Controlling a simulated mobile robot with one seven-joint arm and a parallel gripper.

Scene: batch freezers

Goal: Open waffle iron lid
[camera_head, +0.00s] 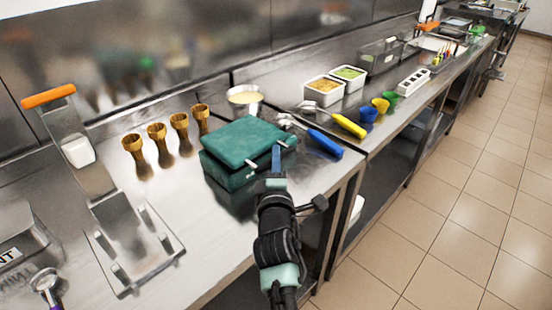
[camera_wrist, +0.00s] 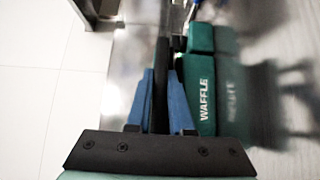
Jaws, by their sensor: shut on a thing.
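The green waffle iron sits on the steel counter in the head view; its lid (camera_head: 248,140) lies down over its base (camera_head: 230,177). In the wrist view its green side (camera_wrist: 202,100) carries the word WAFFLE. My gripper (camera_head: 277,160) is at the iron's front side, facing the aisle. In the wrist view the blue fingers of my gripper (camera_wrist: 162,80) are shut on a dark bar, seemingly the iron's handle (camera_wrist: 162,58), beside the green body. My gripper hides part of the iron's front in the head view.
A steel stand with an orange handle (camera_head: 49,96) is at left. Tiled floor (camera_head: 440,220) is clear.

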